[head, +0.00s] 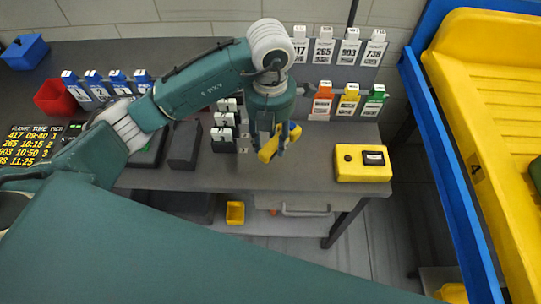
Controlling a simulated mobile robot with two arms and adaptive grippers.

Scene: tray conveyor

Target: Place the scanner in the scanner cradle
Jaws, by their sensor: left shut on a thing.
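My left gripper (277,134) is shut on the scanner (267,152), a yellow piece with dark blue parts beside it. It holds the scanner above the right half of the grey desk, pointing down; my fingers hide part of it. I cannot tell from this angle whether it touches the desk. A dark grey block (185,143) stands on the desk left of the gripper; it may be the scanner cradle, but I cannot tell for sure. My right gripper is not in view.
A yellow box (362,163) with a dark display stands at the desk's right end. Tagged racks line the back. A yellow tray (490,130) on a blue-railed conveyor is at right.

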